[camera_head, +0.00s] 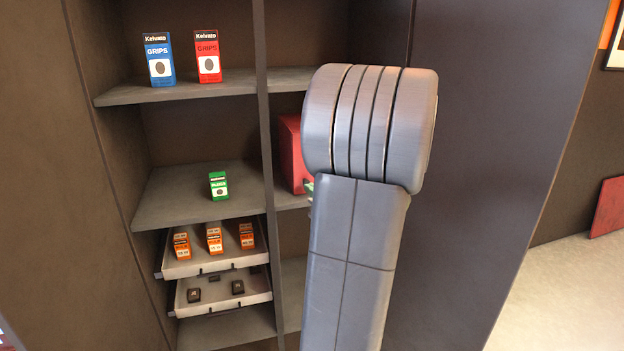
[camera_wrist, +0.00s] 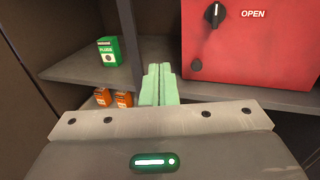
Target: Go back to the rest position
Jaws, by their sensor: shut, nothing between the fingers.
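My gripper (camera_wrist: 158,84) shows in the wrist view as two pale green fingers pressed together, shut with nothing between them. It is in front of the shelf unit, near the upright divider and left of a red box (camera_wrist: 250,45) with a black knob and an "OPEN" label. In the head view my grey arm covers much of the right bay and hides most of the red box (camera_head: 292,155) and nearly all of the gripper.
A green box (camera_head: 218,185) stands on the middle shelf (camera_head: 165,205). A blue box (camera_head: 159,59) and a red carton (camera_head: 208,56) stand above. Pull-out trays (camera_head: 190,266) below hold orange boxes (camera_head: 214,239) and small dark parts (camera_head: 194,294). Open floor (camera_head: 560,285) lies at right.

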